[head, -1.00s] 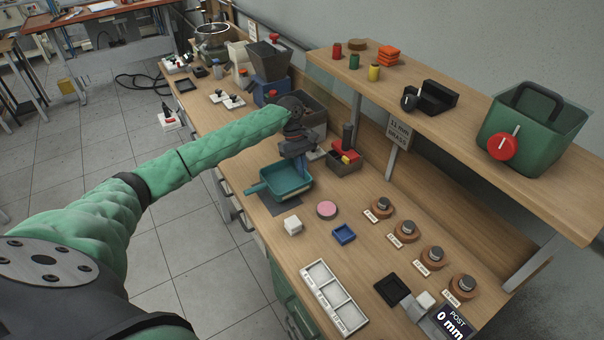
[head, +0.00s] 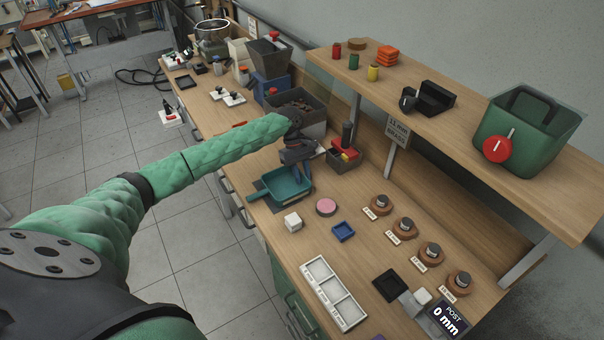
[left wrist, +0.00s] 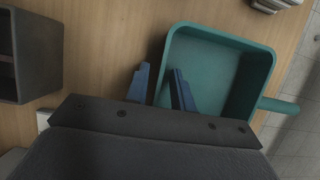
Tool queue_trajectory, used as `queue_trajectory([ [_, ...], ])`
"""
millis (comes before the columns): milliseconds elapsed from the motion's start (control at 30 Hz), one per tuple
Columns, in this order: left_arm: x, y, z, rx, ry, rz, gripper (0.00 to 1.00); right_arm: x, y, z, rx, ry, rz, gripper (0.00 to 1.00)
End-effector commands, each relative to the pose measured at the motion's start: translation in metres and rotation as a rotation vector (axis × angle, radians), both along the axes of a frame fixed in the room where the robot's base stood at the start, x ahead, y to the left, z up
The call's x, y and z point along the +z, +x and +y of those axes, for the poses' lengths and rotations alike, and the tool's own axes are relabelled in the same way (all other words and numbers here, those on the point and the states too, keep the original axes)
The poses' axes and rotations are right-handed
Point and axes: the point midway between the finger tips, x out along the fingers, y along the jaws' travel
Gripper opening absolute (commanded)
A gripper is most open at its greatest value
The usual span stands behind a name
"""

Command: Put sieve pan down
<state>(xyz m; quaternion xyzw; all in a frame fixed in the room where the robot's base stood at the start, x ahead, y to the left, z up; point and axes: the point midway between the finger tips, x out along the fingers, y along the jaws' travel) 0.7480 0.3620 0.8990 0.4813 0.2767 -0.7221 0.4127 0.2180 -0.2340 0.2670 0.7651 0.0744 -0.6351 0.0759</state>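The teal sieve pan (head: 287,187) sits low at the bench's front edge, its handle toward the left. It looks flat, on or just over a dark mat. In the left wrist view the pan (left wrist: 207,65) shows its open top, empty where visible. My left gripper (head: 303,164) is at the pan's far side. In the left wrist view its blue fingers (left wrist: 160,82) stand apart, one outside and one inside the pan's near wall, with gaps showing. The mat is mostly hidden by the pan. My right gripper is not in view.
A raised shelf (head: 450,125) runs along the right.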

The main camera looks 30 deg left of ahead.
Motion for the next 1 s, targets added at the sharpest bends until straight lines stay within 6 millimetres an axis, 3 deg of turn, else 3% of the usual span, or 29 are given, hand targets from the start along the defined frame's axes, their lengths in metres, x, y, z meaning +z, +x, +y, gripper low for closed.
queue_trajectory([
  [333, 0.001, 0.000, 0.000, -0.001, 0.001, -0.001, 0.24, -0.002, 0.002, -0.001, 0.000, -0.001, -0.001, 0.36],
  [467, 0.011, 0.003, 0.004, -0.002, 0.000, -0.001, 0.24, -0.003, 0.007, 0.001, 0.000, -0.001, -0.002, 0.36],
  [600, 0.034, 0.008, 0.012, 0.000, -0.001, -0.003, 0.24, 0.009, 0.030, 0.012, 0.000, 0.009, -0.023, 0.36],
  [1000, 0.098, 0.021, 0.034, -0.001, -0.001, -0.001, 0.24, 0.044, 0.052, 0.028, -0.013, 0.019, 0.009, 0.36],
])
